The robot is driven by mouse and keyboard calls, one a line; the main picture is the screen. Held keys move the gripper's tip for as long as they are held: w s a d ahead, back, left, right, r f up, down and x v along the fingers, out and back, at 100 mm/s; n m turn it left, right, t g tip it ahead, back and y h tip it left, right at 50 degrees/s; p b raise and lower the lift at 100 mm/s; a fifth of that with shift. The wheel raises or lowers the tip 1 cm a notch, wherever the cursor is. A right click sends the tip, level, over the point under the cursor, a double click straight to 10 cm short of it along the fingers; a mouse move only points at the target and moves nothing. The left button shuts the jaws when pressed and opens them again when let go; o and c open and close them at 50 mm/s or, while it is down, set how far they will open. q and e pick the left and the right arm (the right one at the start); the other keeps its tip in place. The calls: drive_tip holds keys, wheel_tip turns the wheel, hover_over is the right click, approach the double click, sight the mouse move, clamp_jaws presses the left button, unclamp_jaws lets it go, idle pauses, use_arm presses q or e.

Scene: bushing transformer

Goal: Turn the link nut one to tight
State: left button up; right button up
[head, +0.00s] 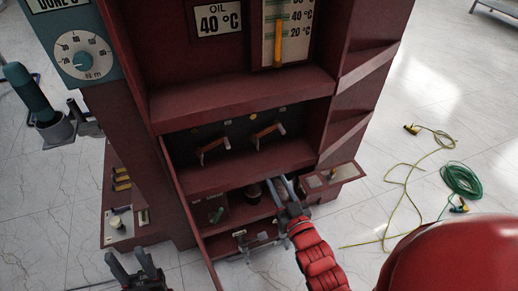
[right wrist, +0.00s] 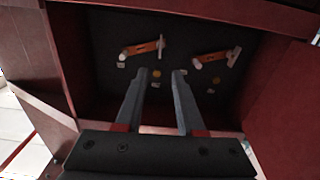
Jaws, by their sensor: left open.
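Two copper-coloured links, a left one (head: 213,147) and a right one (head: 267,131), sit on the dark back wall of the cabinet's middle compartment. In the right wrist view the left link (right wrist: 139,49) and right link (right wrist: 212,55) have pale cylindrical ends and grey crosspieces. I cannot tell which part is link nut one. My right gripper (head: 283,186) is below that compartment; its empty fingers (right wrist: 161,74) are apart, pointing toward the wall below the links, not around either. My left gripper (head: 136,264) is open and empty at the bottom left, away from the links.
A torque dial (head: 82,58) is at the upper left, beside a teal-handled tool (head: 30,93) in a grey holder. The lower shelf (head: 222,242) holds small parts. A side tray (head: 335,179) projects at the right. Yellow and green cables (head: 460,180) lie on the floor.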

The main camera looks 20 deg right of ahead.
sight(258, 146)
drive_tip(key=w, duration=1.5)
drive_tip(key=shift+w+a, duration=0.3)
clamp_jaws()
